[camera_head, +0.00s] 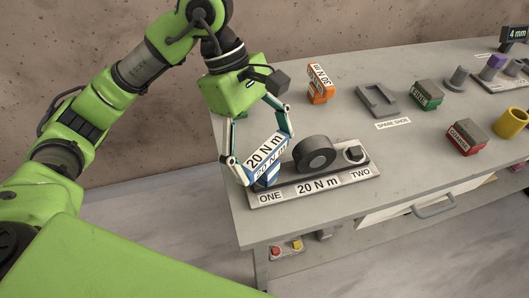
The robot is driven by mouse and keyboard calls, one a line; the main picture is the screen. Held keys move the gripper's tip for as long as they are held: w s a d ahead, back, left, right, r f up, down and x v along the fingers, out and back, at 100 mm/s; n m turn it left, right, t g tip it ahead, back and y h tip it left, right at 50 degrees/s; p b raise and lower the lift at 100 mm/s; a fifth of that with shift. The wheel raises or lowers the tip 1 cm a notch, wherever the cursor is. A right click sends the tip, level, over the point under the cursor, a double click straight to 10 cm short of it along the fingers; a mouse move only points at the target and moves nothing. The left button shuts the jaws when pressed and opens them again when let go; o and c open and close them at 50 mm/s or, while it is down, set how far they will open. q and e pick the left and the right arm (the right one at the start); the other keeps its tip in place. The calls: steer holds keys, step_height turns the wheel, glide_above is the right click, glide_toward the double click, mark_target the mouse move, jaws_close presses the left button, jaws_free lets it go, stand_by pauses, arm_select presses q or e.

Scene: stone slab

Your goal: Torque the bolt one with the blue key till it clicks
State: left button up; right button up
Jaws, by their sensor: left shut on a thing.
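The blue key (267,176) carries a white label reading "20 N m". It stands over the end of the grey plate (318,188) marked ONE, and its lower end hides bolt one. Whether it is seated on the bolt cannot be told. My left gripper (263,158) comes down from above and is shut on the blue key, one finger on each side. The plate is labelled "20 N m", with ONE at left and TWO at right. Bolt two (354,154) shows bare at the TWO end. My right gripper is not in view.
A dark round cylinder (315,154) stands on the plate close right of the key. Behind are an orange "30 N m" block (320,85), a grey shoe (377,100), a green block (426,95), a red block (465,138) and a yellow cup (511,123). The grey bench (420,168) is clear at front right.

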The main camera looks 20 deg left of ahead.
arm_select(q)
steer(key=m+g+b, duration=0.1)
steer(key=m, duration=0.1)
steer(key=shift+f+m+y, duration=0.15)
steer(key=shift+m+y, duration=0.15)
steer(key=shift+m, duration=0.1)
steer(key=shift+r, duration=0.25)
steer(key=shift+r+p, duration=0.65)
steer(key=shift+r, duration=1)
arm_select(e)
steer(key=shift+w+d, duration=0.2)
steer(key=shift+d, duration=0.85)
arm_select(q)
steer(key=shift+r+p, duration=0.3)
steer(key=shift+r, duration=0.1)
steer(key=shift+r+p, duration=0.8)
steer(key=shift+r, duration=0.6)
steer(key=shift+r+p, duration=0.35)
steer(key=shift+r, duration=0.4)
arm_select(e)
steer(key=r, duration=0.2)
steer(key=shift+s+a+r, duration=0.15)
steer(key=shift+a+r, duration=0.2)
